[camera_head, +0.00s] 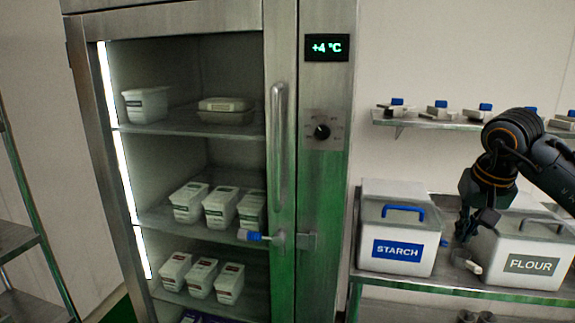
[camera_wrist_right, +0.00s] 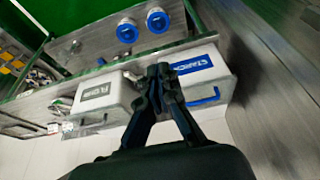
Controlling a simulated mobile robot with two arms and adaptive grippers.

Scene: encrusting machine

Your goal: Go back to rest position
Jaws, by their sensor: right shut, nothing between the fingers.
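My right gripper (camera_head: 470,237) hangs in front of the shelf at the right of the head view, between the starch bin and the flour bin. In the right wrist view my right gripper (camera_wrist_right: 160,72) is shut with nothing between its fingertips, which point toward the gap between the two bins. I cannot tell whether it touches either bin. My left gripper is in neither view.
The white starch bin (camera_head: 398,262) and flour bin (camera_head: 527,265) stand on a metal shelf (camera_head: 460,284). A wall shelf (camera_head: 420,121) above holds small blue-topped items. A glass-door fridge (camera_head: 328,190) with white tubs (camera_head: 221,208) stands left. A rack (camera_head: 22,240) stands far left.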

